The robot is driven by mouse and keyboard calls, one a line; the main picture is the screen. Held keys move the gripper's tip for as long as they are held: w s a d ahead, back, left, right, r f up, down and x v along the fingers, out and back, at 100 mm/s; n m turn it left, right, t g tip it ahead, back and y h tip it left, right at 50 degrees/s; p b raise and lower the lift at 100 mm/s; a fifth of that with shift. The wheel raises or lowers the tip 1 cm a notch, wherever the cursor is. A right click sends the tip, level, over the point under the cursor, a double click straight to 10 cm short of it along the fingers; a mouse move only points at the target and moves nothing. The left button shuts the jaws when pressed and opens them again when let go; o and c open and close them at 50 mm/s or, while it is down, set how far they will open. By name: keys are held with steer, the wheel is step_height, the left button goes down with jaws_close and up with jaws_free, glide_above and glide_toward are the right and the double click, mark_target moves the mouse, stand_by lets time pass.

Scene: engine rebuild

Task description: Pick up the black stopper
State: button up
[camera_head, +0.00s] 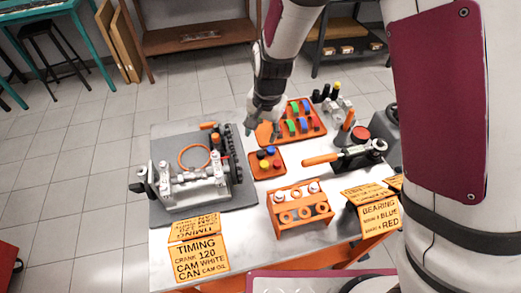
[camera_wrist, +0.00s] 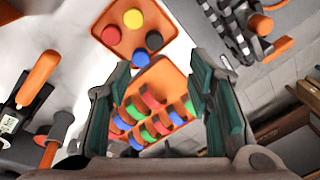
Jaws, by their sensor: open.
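The black stopper (camera_wrist: 154,40) stands in a small orange tray (camera_wrist: 122,52) in the wrist view, at the right of a group with a yellow stopper (camera_wrist: 133,18), a red stopper (camera_wrist: 111,35) and a blue stopper (camera_wrist: 140,58). In the head view the tray (camera_head: 253,172) lies on the table, right of the engine block. My gripper (camera_head: 262,128) is above the table, just behind this tray. In the wrist view my gripper (camera_wrist: 158,64) is open, with its teal fingers apart and nothing held. The black stopper lies beyond the fingertips, clear of them.
A larger orange tray (camera_head: 313,131) with coloured rings lies behind the small one. The engine block (camera_head: 190,180) stands on a grey mat to the left. An orange rack (camera_head: 299,222) stands in front; an orange-handled tool (camera_head: 322,159) lies to the right.

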glide_above(261, 153)
step_height(261, 153, down, 5)
steer(key=shift+s+f, duration=0.15)
step_height(261, 153, down, 4)
steer(key=shift+d+f, duration=0.1)
steer(key=shift+f, duration=0.5)
steer(key=shift+c, duration=0.6)
steer(key=c, duration=0.8)
